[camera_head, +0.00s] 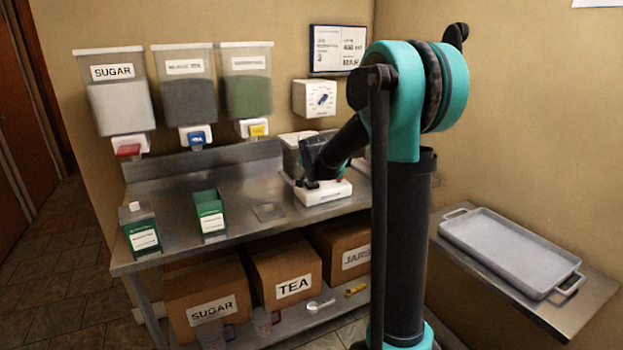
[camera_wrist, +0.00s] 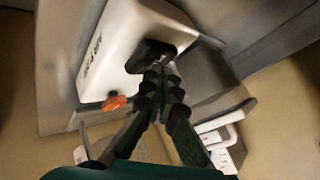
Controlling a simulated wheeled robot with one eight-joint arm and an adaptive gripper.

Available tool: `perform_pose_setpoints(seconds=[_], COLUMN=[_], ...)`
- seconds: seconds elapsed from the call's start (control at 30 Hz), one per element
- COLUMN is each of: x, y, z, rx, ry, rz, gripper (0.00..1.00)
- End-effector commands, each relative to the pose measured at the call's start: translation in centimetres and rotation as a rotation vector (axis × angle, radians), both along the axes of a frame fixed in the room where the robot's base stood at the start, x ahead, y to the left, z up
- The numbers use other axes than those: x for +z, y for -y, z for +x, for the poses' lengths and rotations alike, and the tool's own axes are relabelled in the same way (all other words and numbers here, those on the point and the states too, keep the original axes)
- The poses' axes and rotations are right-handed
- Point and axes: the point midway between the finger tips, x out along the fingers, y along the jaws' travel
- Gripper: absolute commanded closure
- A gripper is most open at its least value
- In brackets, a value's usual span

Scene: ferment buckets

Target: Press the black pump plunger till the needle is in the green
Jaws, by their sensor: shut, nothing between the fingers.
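The pump is a white block with black lettering, partly readable as "AIR", in the wrist view (camera_wrist: 125,35). In the head view it is a low white base (camera_head: 335,193) on the steel bench. The black plunger (camera_wrist: 147,54) stands out from the block's face. My gripper (camera_wrist: 160,72) is shut and empty, its fingertips right at the plunger; I cannot tell whether they touch or press it. In the head view my gripper (camera_head: 311,183) is down over the white base and hides the plunger. I cannot make out a needle or green zone on the pump.
An orange part (camera_wrist: 114,102) sticks out beside the pump. A metal container (camera_head: 290,150) stands close behind my gripper. Green boxes (camera_head: 209,215) stand left on the bench (camera_head: 250,228). A wall dial (camera_head: 318,98) hangs above. A tray (camera_head: 508,248) lies on the right shelf.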

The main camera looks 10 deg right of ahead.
Motion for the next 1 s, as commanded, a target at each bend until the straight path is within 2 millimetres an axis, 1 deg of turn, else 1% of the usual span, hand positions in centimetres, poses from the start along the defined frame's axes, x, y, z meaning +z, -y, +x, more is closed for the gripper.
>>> perform_pose_setpoints(seconds=[0.47, 1.0], x=[-0.2, 2.5], y=[0.0, 0.0], z=[0.0, 0.0], rx=[0.000, 0.000], ry=[-0.001, -0.001], rz=[0.000, 0.000], gripper=[1.00, 1.00])
